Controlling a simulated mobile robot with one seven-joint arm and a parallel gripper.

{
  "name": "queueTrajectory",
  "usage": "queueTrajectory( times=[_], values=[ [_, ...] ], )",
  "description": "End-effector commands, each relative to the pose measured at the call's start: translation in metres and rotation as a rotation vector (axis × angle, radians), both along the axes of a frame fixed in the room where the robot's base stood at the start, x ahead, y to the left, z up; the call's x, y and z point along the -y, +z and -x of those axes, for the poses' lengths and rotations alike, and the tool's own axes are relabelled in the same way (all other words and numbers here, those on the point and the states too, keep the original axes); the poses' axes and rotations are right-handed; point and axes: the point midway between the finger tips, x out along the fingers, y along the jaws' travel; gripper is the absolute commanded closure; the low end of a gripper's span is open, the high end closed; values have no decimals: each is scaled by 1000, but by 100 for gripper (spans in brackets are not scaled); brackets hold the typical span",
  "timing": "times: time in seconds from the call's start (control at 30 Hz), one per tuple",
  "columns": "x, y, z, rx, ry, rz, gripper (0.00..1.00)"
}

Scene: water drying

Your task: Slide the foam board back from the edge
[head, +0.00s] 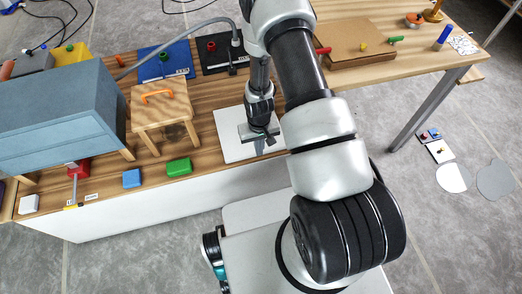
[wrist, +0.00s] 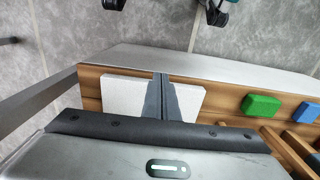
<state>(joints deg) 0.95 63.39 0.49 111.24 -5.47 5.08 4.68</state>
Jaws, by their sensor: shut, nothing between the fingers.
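The white foam board (head: 231,148) lies flat on the wooden bench near its front edge in the head view. It also shows in the wrist view (wrist: 125,94), with a narrow strip of wood between it and the bench edge. My gripper (head: 259,150) is pointed down over the board, its fingers shut and empty. In the wrist view the gripper fingers (wrist: 160,78) cross the middle of the board, tips near its front side. I cannot tell whether they touch it. My arm hides the board's right part in the head view.
A green block (head: 178,167) and a blue block (head: 131,178) sit left of the board. A small wooden stool (head: 163,104) stands behind them, beside a blue-grey cabinet (head: 60,110). A black panel (head: 222,52) lies behind the board. The floor in front is open.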

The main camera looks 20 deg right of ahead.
Motion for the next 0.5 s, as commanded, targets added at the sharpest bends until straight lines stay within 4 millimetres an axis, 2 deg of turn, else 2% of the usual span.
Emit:
queueTrajectory(
  times=[0.27, 0.5],
  values=[
    [0, -36, 4, -7, 0, -1, 100],
    [0, -89, 5, -9, -1, -1, 100]
  ],
)
